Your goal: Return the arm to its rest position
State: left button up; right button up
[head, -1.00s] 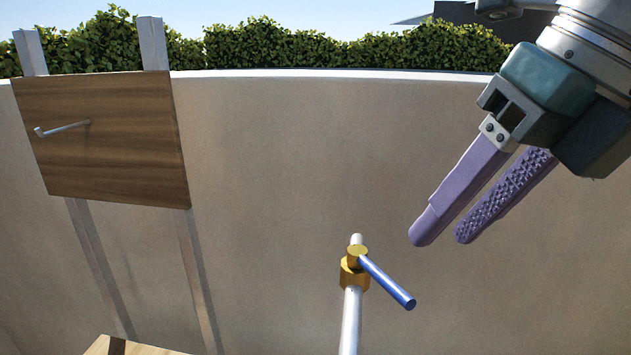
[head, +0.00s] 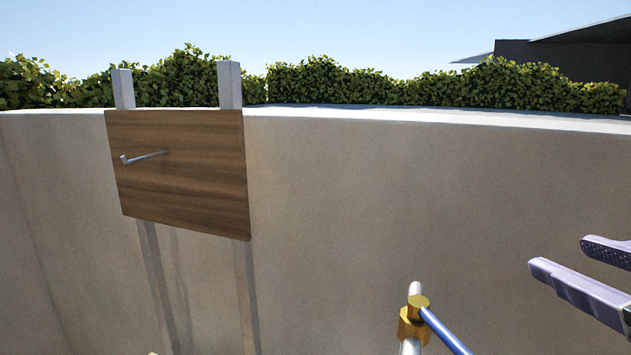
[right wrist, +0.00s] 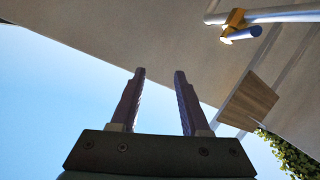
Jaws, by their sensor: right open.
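My right gripper (head: 562,258) is at the right edge of the head view, cut off by the frame, with its purple fingers apart and empty. It also shows in the right wrist view (right wrist: 160,74), with a clear gap between the fingers and nothing in it. The gripper is to the right of the brass valve (head: 411,320) and apart from it. My left gripper is in neither view.
The brass valve with its blue lever (head: 445,331) tops a white pipe (head: 415,292). A wooden board (head: 190,195) with a metal hook (head: 143,157) stands on two posts before a curved wall (head: 350,210). A hedge (head: 420,90) is behind.

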jog(key=s+a+f+m+g+y, duration=0.2)
jog(key=s+f+g, duration=0.8)
jog(key=s+f, duration=0.55)
notch_tip(320, 180, up, 24)
jog(key=s+g+p, duration=0.1)
jog(key=s+p, duration=0.1)
jog(key=p, duration=2.2)
jog(key=shift+s+r+n+p, duration=0.25)
jog(key=shift+n+p, duration=0.05)
jog(key=shift+p, duration=0.1)
jog(key=shift+a, duration=0.1)
